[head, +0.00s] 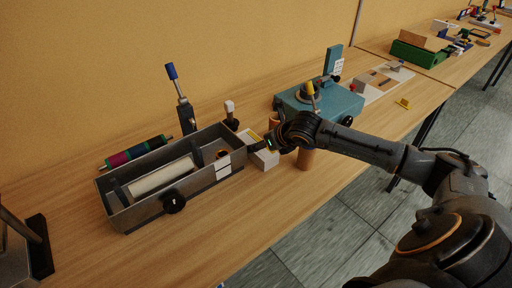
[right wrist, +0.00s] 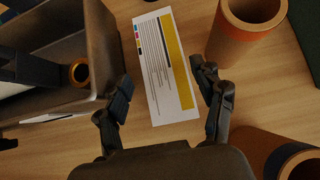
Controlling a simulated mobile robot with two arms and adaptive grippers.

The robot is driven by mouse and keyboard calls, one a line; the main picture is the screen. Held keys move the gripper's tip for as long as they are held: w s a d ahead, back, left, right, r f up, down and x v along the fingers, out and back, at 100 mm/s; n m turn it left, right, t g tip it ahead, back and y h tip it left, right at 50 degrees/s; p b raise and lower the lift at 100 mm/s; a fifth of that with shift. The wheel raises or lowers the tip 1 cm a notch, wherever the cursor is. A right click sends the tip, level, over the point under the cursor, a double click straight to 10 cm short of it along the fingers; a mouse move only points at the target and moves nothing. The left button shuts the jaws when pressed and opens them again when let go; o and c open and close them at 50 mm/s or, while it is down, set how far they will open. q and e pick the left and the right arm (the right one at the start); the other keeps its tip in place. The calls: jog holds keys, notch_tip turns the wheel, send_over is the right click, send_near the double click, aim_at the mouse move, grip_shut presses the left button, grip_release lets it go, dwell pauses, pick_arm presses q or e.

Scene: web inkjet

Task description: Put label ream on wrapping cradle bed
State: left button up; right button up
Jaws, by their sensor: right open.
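The label ream, a white printed stack with a yellow band (right wrist: 163,70), lies flat on the table between the fingers of my right gripper (right wrist: 163,92). In the head view the ream (head: 266,160) is just right of a grey open-topped box, partly hidden by my right gripper (head: 264,145). The gripper is open, with one finger on each side of the ream; whether they touch it is unclear. My left gripper is not seen.
Brown cardboard tubes (right wrist: 230,45) stand close right of the ream. A teal machine (head: 345,103) stands behind my right arm. A coloured roller (head: 137,152) and a blue-handled lever (head: 178,95) are behind the box. A dark object (head: 40,245) is at the left. Front table is clear.

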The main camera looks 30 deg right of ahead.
jog(key=shift+w+f+p, duration=0.4)
jog(key=shift+w+p, duration=0.05)
jog(key=p+x, duration=0.1)
jog(key=x, duration=0.3)
jog(key=shift+d+f, duration=0.15)
jog(key=shift+f, duration=0.05)
jog(key=shift+r, duration=0.1)
jog(key=c, duration=1.2)
